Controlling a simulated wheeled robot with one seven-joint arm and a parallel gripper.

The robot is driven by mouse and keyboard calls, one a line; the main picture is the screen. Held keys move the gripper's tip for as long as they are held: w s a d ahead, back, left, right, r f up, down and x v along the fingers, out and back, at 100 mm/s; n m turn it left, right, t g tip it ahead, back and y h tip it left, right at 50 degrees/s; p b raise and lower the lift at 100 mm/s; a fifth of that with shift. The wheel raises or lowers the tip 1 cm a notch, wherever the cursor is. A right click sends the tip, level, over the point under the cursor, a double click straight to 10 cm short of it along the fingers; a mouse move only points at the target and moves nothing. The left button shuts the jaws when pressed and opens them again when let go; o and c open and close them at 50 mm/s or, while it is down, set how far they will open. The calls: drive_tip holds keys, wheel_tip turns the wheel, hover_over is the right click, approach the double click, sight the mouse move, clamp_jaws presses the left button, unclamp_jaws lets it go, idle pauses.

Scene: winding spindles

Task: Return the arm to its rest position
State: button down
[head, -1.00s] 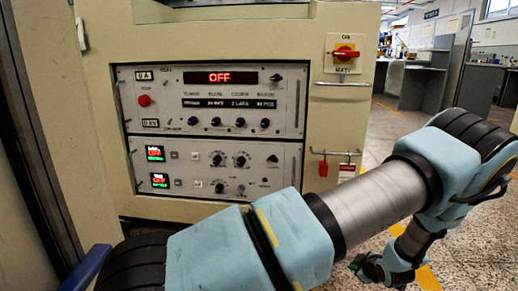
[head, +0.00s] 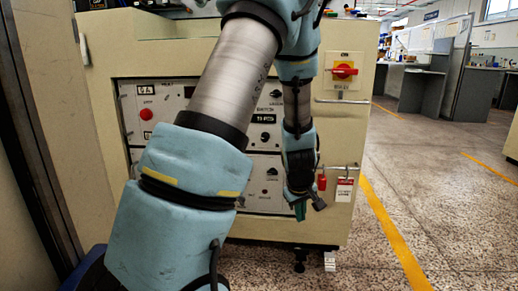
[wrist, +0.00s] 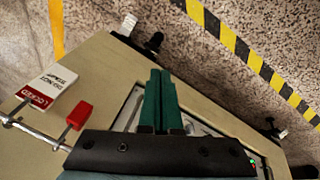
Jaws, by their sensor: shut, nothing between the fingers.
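My light-blue arm rises from the lower left of the head view, bends at the top and hangs down in front of the cabinet's control panel. My gripper (head: 300,212) points down beside the panel's lower right, left of the red padlock. In the wrist view its green fingers (wrist: 160,72) lie together, shut and empty. The cabinet's lower front shows behind them. Whether the fingers touch the cabinet cannot be told.
Open floor (head: 440,190) with yellow lines lies to the right. Yellow-black tape (wrist: 238,48) crosses the floor in the wrist view.

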drive_tip(key=s+a+r+m+g+y+p, duration=0.1)
drive_tip(key=s+a+r+m+p, duration=0.15)
drive_tip(key=s+a+r, duration=0.6)
drive_tip(key=s+a+r+m+g+p, duration=0.1)
drive_tip(key=s+a+r+m, duration=0.3)
drive_tip(key=a, duration=0.7)
wheel_tip(320, 180, up, 39)
drive_tip(key=n+p, duration=0.1)
drive_tip(key=p, duration=3.6)
drive_tip(key=shift+d+f, duration=0.2)
drive_tip(key=shift+d, duration=0.2)
drive_tip(key=c, duration=1.5)
unclamp_jaws()
drive_tip(key=shift+w, duration=0.1)
